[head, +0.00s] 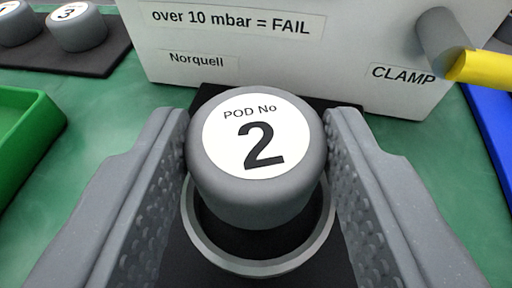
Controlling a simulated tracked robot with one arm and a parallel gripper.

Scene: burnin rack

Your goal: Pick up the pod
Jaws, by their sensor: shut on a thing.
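The pod (258,200) is a grey rounded cylinder with a white top label reading "POD No 2". It is in the middle of the head view, between the two fingers of my gripper (259,165). The fingers are shut on its sides. Below the pod is a round grey ring (262,268) with a dark inside. The pod sits over this ring; I cannot tell whether it still touches it.
A white box (230,55) with "over 10 mbar = FAIL", "Norquell" and "CLAMP" labels stands just behind. A yellow-handled lever (485,68) sticks out at its right. More pods (78,28) stand on a dark mat at the back left. A green tray (40,130) is left, a blue item (490,120) right.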

